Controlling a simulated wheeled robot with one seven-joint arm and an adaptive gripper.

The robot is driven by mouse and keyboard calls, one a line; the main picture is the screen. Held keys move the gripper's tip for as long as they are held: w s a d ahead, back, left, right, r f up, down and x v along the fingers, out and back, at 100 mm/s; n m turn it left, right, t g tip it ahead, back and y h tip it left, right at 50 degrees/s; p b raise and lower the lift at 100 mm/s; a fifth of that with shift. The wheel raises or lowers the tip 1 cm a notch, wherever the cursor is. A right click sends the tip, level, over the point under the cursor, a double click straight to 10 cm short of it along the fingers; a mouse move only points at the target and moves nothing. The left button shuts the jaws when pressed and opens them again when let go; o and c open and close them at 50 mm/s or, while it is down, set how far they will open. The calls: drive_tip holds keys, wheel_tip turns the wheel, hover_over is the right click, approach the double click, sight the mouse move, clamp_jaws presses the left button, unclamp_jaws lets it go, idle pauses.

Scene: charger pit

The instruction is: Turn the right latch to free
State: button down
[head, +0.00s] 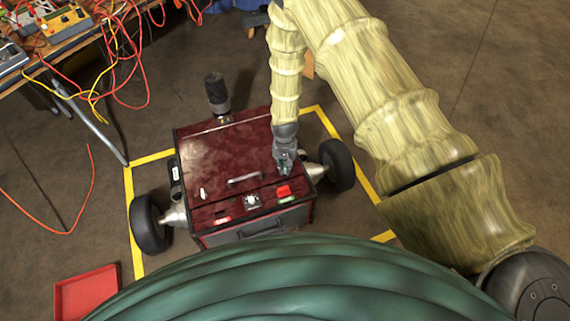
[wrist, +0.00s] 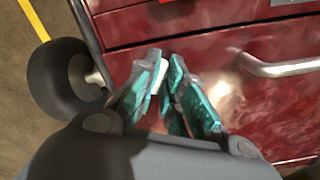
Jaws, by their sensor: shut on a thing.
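A dark red box-shaped machine (head: 225,150) on wheels stands on the floor, with a metal handle (head: 245,178) on its lid. The left latch (head: 202,193) is a small white tab near the lid's front left. My gripper (head: 285,168) reaches down to the lid's front right and hides the right latch in the head view. In the wrist view, the right latch (wrist: 162,77) shows as a white piece between the teal fingers of my gripper (wrist: 165,73), which are shut on it. Its exact angle is hard to tell. The handle also shows there (wrist: 285,68).
A red switch (head: 283,190) and a light-coloured knob (head: 252,201) sit on the front ledge. Wheels flank the machine, the right one (head: 337,165) close to my gripper. A cable-strewn bench (head: 60,60) stands upper left. A red tray (head: 87,295) lies lower left.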

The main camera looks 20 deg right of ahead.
drive_tip(key=n+p, duration=0.1)
drive_tip(key=n, duration=0.4)
drive_tip(key=shift+d+n, duration=0.1)
drive_tip(key=shift+n, duration=0.2)
idle(0.4)
drive_tip(key=c, duration=1.5)
unclamp_jaws()
drive_tip(key=shift+c, duration=0.2)
wheel_tip(320, 180, up, 12)
drive_tip(key=shift+w, duration=0.15)
